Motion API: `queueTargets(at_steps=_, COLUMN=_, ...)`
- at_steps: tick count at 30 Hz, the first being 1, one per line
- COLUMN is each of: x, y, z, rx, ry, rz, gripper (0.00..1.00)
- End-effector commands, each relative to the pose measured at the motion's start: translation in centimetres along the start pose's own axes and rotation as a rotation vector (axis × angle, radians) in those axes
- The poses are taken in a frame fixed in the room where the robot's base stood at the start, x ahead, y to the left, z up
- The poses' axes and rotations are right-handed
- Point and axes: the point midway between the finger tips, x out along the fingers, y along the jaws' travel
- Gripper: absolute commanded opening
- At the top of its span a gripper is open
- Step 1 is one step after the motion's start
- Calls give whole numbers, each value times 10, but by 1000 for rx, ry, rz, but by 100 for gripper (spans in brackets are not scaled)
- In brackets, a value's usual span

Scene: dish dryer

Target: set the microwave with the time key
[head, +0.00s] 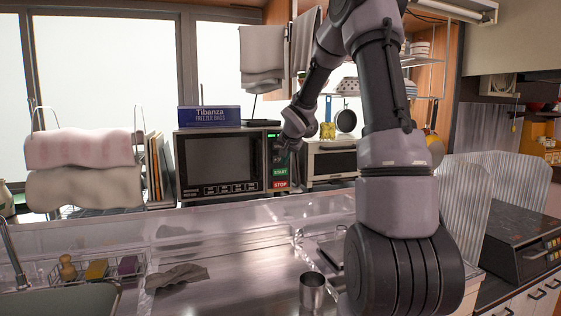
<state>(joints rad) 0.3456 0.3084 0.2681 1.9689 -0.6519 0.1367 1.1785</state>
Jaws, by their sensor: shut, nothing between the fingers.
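The microwave (219,160) stands on the back counter with its door shut. Its control panel is on the right side, with a lit green display (272,136) at the top. Below are small dark keys, a green START key (280,171) and a red STOP key (280,184). The time key cannot be told apart among the small keys, which my gripper partly covers. My gripper (288,150) is shut and empty, just in front of the panel's upper right part, above START. Whether it touches a key cannot be told.
A freezer bag box (210,117) sits on top of the microwave. A toaster oven (329,159) stands to its right. A metal cup (312,292) and a crumpled cloth (177,277) are on the steel counter. A rack with folded towels (82,187) is at left.

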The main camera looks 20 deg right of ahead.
Motion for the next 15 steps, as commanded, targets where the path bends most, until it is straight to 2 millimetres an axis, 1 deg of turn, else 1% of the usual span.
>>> queueTargets(at_steps=4, x=-4, y=2, z=2, rx=0, ry=1, rz=0, gripper=0)
queueTargets(at_steps=15, x=-29, y=21, z=20, rx=0, ry=1, rz=-1, gripper=0)
